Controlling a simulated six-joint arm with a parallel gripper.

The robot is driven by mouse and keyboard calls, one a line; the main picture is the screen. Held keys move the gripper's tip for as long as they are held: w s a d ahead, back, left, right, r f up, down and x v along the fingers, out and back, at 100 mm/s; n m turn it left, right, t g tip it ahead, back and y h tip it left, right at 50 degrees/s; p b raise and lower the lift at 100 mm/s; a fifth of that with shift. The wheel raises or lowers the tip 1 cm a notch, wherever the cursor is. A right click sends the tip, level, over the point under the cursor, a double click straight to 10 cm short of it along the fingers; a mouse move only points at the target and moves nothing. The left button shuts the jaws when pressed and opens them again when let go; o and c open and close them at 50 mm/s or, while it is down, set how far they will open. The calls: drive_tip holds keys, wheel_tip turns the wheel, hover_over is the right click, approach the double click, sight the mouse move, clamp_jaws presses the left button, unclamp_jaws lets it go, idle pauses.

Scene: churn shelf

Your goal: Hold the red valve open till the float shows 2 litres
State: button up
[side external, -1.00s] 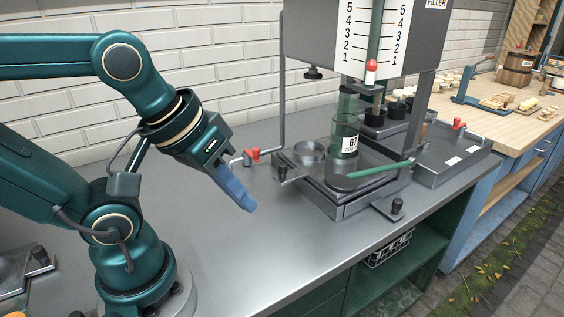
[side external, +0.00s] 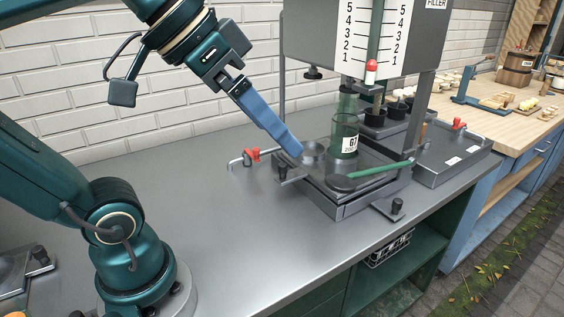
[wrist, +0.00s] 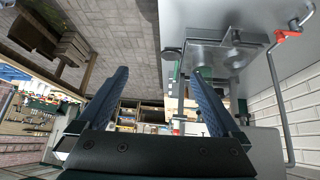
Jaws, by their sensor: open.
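The red valve (side external: 251,155) sits on a grey pipe by the wall, left of the filler stand. It also shows in the wrist view (wrist: 292,31) at the top right. The float (side external: 371,68), red above white, is at about the 1 mark on the scale (side external: 352,30). My gripper (side external: 296,151) has blue fingers and reaches down beside the stand's round cup, right of the valve; contact cannot be told. In the wrist view my gripper (wrist: 157,100) is open, with nothing between its fingers. A green bottle (side external: 346,118) stands under the filler.
A green-handled lever (side external: 380,170) crosses the stand's front. A wooden bench (side external: 535,125) with small goods lies beyond. The metal counter (side external: 240,230) is clear in front.

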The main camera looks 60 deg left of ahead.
drive_tip(key=w+a+r+t, duration=0.2)
drive_tip(key=w+r, duration=0.1)
drive_tip(key=r, duration=0.5)
drive_tip(key=w+a+r+t, duration=0.2)
drive_tip(key=r, duration=0.6)
drive_tip(key=a+x, duration=0.1)
drive_tip(key=x, duration=0.9)
drive_tip(key=shift+f+n+y, duration=0.3)
drive_tip(key=shift+f+y, duration=0.1)
drive_tip(key=shift+f, duration=0.05)
